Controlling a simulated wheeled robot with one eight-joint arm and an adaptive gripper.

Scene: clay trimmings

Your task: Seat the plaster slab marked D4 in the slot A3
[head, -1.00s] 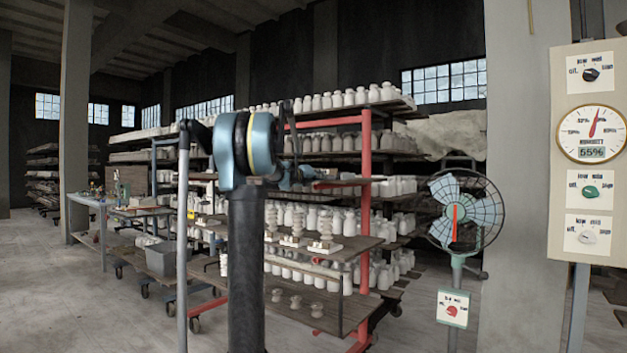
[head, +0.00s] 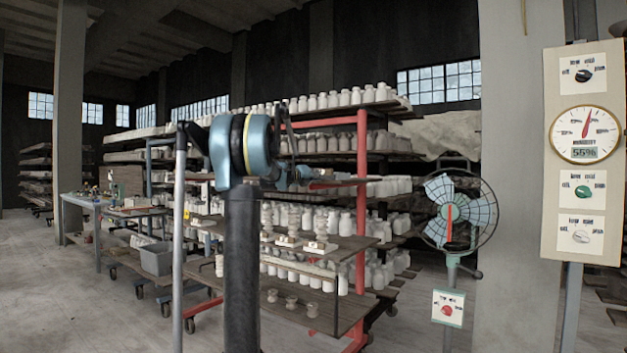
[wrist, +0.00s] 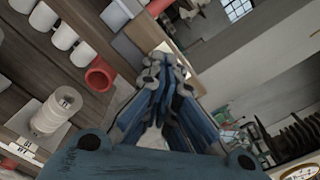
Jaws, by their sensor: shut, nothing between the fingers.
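My gripper (wrist: 165,62) is shut and empty in the wrist view, its blue and grey fingers together and pointing up the picture. No slab marked D4 and no slot A3 can be made out. In the head view a white slab (head: 318,248) lies on a cart shelf among ribbed insulators, and any mark on it is too small to read. In the wrist view a ribbed cream insulator (wrist: 50,117) stands at the left near a white labelled base (wrist: 24,147), whose lettering I cannot read.
A rack (head: 362,200) with red posts and rows of white insulators fills the middle. A fan (head: 459,212) and a gauge panel (head: 584,205) stand right. A grey bin (head: 157,258) and a workbench (head: 92,204) are left. Open floor lies front left.

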